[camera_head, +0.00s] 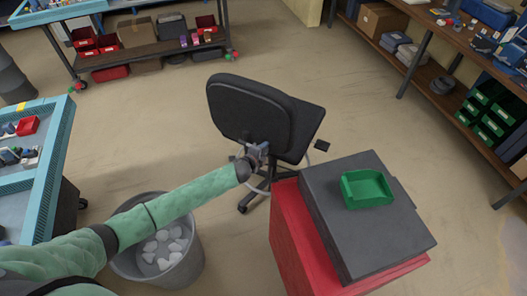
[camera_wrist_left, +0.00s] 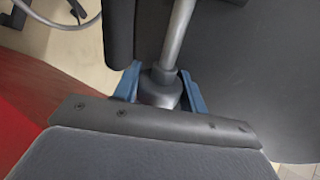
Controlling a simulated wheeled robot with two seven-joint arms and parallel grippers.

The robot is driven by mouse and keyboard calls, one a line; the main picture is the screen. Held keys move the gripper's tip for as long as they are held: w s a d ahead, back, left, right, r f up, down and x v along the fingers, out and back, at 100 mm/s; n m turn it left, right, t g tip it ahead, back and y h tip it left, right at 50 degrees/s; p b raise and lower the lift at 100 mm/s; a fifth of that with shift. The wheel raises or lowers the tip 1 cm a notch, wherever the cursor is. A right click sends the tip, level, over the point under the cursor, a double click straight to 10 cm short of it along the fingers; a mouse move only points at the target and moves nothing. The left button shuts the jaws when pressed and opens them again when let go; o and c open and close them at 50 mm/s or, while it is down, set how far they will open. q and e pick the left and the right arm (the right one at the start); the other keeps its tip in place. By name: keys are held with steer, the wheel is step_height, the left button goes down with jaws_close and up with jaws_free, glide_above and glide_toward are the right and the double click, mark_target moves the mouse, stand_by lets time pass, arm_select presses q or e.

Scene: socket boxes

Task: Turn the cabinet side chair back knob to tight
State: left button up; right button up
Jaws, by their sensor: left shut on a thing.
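A black office chair (camera_head: 248,108) stands beside a red cabinet (camera_head: 290,235), with its backrest toward me. My left gripper (camera_head: 260,153) is at the lower rear of the backrest. In the left wrist view, the blue fingers of the gripper (camera_wrist_left: 160,88) are shut on a dark grey knob (camera_wrist_left: 158,92), one finger on each side. A metal rod (camera_wrist_left: 178,35) rises behind the knob. In the head view the knob is hidden by the gripper. My right gripper is not in view.
The cabinet has a dark grey top with a green bin (camera_head: 366,190) on it. A grey waste bin (camera_head: 185,270) with crumpled white pieces stands below my left arm. A blue-edged workbench (camera_head: 55,160) is at left. Shelves (camera_head: 445,75) line the right. The floor behind the chair is clear.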

arm_select(q)
steer(key=shift+f, duration=0.1)
stand_by(0.5)
steer(key=o, duration=0.9)
steer(key=shift+c, duration=0.2)
steer(key=shift+o, duration=0.6)
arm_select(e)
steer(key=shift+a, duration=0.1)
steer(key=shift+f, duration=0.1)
arm_select(q)
steer(key=shift+s+a+b, duration=0.25)
steer(key=shift+s+b, duration=0.15)
steer(key=shift+s, duration=0.05)
steer(key=b+v, duration=0.2)
steer(key=v, duration=0.4)
steer(key=shift+s+r+b, duration=0.25)
steer(key=shift+r+b, duration=0.05)
steer(key=shift+r, duration=0.1)
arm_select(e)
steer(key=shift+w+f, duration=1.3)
